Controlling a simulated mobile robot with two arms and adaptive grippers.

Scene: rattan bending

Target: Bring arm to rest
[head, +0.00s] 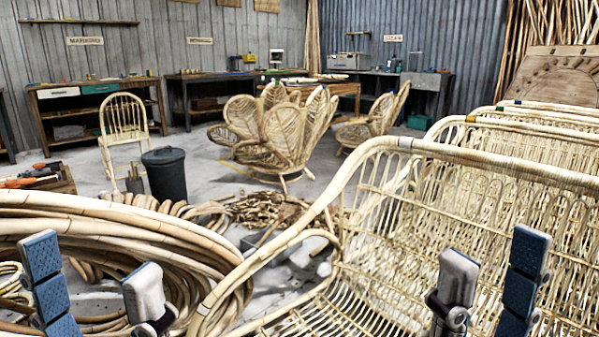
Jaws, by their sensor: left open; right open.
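My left gripper (95,275) is at the lower left, in front of a large coil of rattan poles (110,235). Its two fingers, with blue pads, stand wide apart, and nothing is seen between them. My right gripper (490,268) is at the lower right, in front of a row of rattan seats (420,225). Its fingers are apart and nothing but the rattan behind shows between them. Most of both arms is out of the frame. I cannot tell whether either gripper touches the rattan behind it.
A dark bin (166,176) and a rattan chair (123,128) stand beyond the coil. Petal-backed chairs (275,130) stand in the middle, behind a pile of offcuts (265,210). Workbenches (98,100) line the back wall. Bare grey floor shows around the chairs.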

